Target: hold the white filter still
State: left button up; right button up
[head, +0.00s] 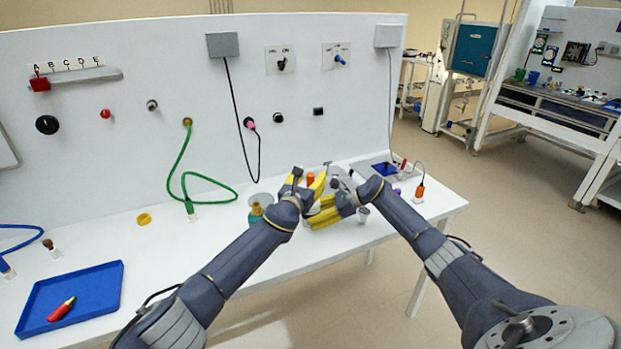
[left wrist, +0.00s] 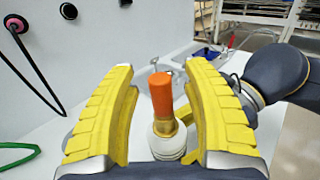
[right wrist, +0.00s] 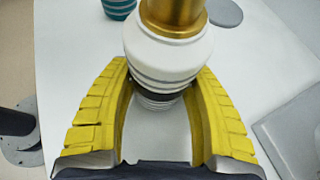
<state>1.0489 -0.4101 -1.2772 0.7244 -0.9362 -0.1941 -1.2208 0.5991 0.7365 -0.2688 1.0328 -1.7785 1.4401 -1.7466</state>
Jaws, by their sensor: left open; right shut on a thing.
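In the head view the orange top (head: 310,179) shows between the grippers; the filter's white body is mostly hidden.
A teal-striped container (right wrist: 119,8) and a grey disc (right wrist: 224,12) are on the bench close by. A blue tray (head: 95,273) with a red-handled tool lies at the left. A green hose (head: 184,160) hangs from the wall panel.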

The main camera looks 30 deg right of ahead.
pick_arm(q)
jog(key=shift+c, duration=0.2)
grip_shut()
dwell(0.5)
